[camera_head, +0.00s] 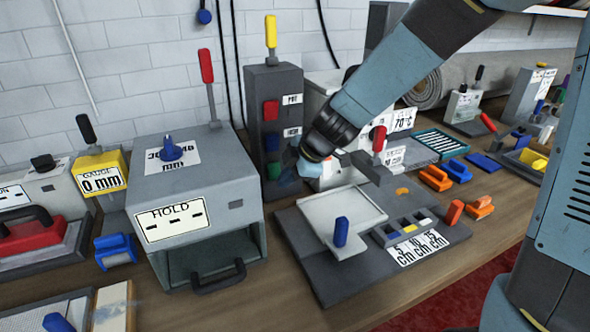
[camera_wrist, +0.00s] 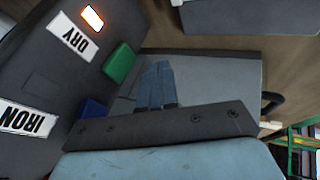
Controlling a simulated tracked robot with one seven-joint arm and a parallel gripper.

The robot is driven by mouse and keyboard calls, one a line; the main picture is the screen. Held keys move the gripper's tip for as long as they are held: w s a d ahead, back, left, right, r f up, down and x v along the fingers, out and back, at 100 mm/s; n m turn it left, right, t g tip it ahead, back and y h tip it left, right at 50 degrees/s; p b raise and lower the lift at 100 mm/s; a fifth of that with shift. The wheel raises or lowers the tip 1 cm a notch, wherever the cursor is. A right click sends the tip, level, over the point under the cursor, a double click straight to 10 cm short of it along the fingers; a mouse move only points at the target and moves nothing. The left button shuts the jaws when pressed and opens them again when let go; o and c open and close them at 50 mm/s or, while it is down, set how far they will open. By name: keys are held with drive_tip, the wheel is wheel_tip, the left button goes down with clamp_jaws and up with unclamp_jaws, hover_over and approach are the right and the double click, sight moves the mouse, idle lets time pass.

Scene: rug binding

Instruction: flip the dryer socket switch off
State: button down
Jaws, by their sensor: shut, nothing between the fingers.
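The socket tower (camera_head: 260,100) is a dark grey upright block with red, blue and green switches down its front. The green switch (camera_head: 273,171) is the lowest; in the wrist view, the green switch (camera_wrist: 119,62) sits beside the DRY label (camera_wrist: 74,37), with a lit orange lamp (camera_wrist: 92,17) near it. My gripper (camera_head: 284,184) is at the tower's lower front. In the wrist view, its two blue fingers (camera_wrist: 157,68) are shut together, empty, just right of the green switch with a small apparent gap. Contact cannot be told. In the head view, my gripper hides the DRY label.
The blue switch (camera_wrist: 93,108) with the IRON label (camera_wrist: 25,118) is close to the gripper. A red switch (camera_head: 271,110) is higher up. The grey HOLD box (camera_head: 190,195) stands left. A dark board with a pale plate (camera_head: 340,212) lies in front, right.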

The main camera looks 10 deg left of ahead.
sight(274, 171)
drive_tip(key=shift+w+a+f, duration=0.3)
drive_tip(key=shift+w+a, duration=0.3)
drive_tip(key=shift+w, duration=0.3)
drive_tip(key=shift+w+a+f, duration=0.3)
drive_tip(key=shift+w+a, duration=0.25)
drive_tip(key=shift+w, duration=0.3)
drive_tip(key=shift+w+a+f, duration=0.1)
drive_tip(key=shift+w+f, duration=0.1)
drive_tip(key=shift+f, duration=0.5)
drive_tip(key=shift+r, duration=0.1)
